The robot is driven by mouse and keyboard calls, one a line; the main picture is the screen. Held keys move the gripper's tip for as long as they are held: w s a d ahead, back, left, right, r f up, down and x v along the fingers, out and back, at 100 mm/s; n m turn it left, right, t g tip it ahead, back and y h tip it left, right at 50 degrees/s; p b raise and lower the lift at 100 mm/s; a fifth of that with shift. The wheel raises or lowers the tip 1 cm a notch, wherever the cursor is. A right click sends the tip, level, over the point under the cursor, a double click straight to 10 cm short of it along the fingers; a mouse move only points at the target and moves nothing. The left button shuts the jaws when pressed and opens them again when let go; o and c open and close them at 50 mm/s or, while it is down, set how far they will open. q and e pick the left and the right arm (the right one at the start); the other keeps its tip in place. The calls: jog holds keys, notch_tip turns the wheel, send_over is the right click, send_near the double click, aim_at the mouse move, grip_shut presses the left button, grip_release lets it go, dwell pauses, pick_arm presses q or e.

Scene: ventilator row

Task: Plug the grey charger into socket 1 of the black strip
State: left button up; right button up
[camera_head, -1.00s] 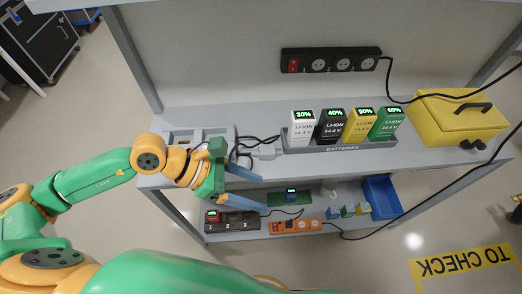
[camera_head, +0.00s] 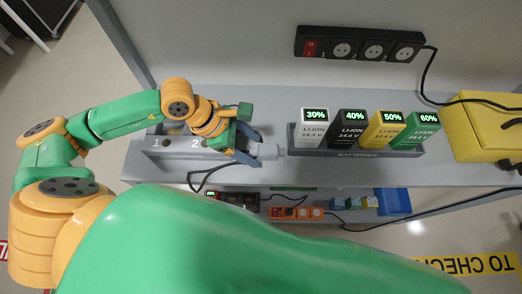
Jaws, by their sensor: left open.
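The grey charger (camera_head: 267,151) lies on the upper shelf, just left of the battery rack. Its black cable loops down over the shelf's front edge. My left gripper (camera_head: 256,150) is open, with its blue fingers at the charger's left end; I cannot tell whether they touch it. The gripper hides part of the charger. The black strip (camera_head: 386,48) is fixed to the back panel above, with a red switch at its left end and three round sockets, all empty. Its socket numbers are too small to read. My right gripper is not in view.
The battery rack (camera_head: 346,153) holds white, black, yellow and green batteries. A grey dock marked 1 and 2 (camera_head: 167,143) is at left, partly behind my arm. A yellow case (camera_head: 480,130) stands at right. An orange strip (camera_head: 290,213) and blue bin (camera_head: 393,201) are on the lower shelf.

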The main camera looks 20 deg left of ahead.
aim_at(258, 149)
pick_arm(q)
jog(key=x, duration=0.2)
jog(key=shift+w+f+b, duration=0.25)
jog(key=shift+b, duration=0.1)
jog(key=shift+w+d+f, duration=0.15)
jog(key=shift+w, duration=0.05)
jog(key=shift+s, duration=0.1)
jog(key=shift+s, duration=0.1)
jog(key=shift+b, duration=0.3)
grip_shut()
dwell(0.9)
